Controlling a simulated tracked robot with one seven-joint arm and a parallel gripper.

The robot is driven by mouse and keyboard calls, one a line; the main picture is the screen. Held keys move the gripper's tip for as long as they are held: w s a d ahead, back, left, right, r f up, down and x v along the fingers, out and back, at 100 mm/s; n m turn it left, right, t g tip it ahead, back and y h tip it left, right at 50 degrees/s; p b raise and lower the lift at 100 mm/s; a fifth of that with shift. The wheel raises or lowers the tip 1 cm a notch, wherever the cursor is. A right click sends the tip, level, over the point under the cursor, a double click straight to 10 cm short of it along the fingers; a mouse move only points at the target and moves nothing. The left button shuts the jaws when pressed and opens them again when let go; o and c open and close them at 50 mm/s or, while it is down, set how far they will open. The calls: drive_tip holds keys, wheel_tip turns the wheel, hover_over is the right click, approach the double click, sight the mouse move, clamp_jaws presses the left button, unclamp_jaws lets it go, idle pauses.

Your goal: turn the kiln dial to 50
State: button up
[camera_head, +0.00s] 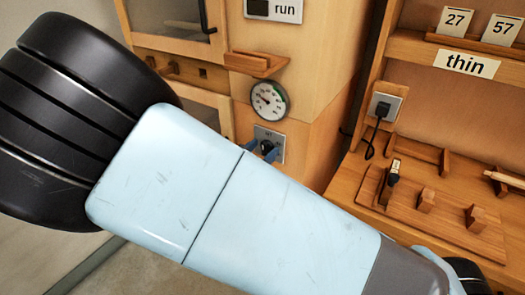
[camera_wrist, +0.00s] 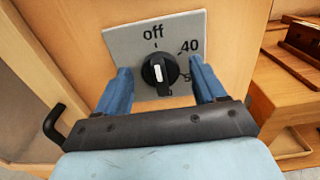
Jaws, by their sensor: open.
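The kiln dial is a round black knob (camera_wrist: 167,70) with a white mark, on a grey plate (camera_wrist: 120,42) fixed to a wooden panel. The plate reads "off" at the top and "40" at upper right; a lower label is partly hidden. The white mark stands about upright, toward "off". My gripper (camera_wrist: 160,68) is open, with one blue finger on each side of the knob; I cannot tell whether they touch it. In the head view the knob (camera_head: 267,147) and my gripper (camera_head: 262,151) show small beyond my arm, which hides much of the surroundings.
A shelf unit at right carries a socket with a plug (camera_head: 382,109) and a wooden pegged board (camera_head: 445,205). A black hook-shaped handle (camera_wrist: 54,123) is at left.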

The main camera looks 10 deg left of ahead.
drive_tip(key=c, duration=1)
drive_tip(key=shift+c, duration=0.2)
drive_tip(key=shift+m, duration=0.3)
drive_tip(key=m, duration=0.5)
drive_tip(key=shift+d, duration=0.1)
drive_tip(key=m, duration=0.6)
drive_tip(key=shift+d+f+m, duration=0.15)
drive_tip(key=shift+m, duration=0.25)
drive_tip(key=m, duration=0.6)
drive_tip(key=shift+s+f, duration=0.1)
drive_tip(key=shift+f, duration=0.05)
drive_tip(key=m, duration=0.5)
drive_tip(key=shift+f, duration=0.1)
drive_tip(key=shift+m, duration=0.3)
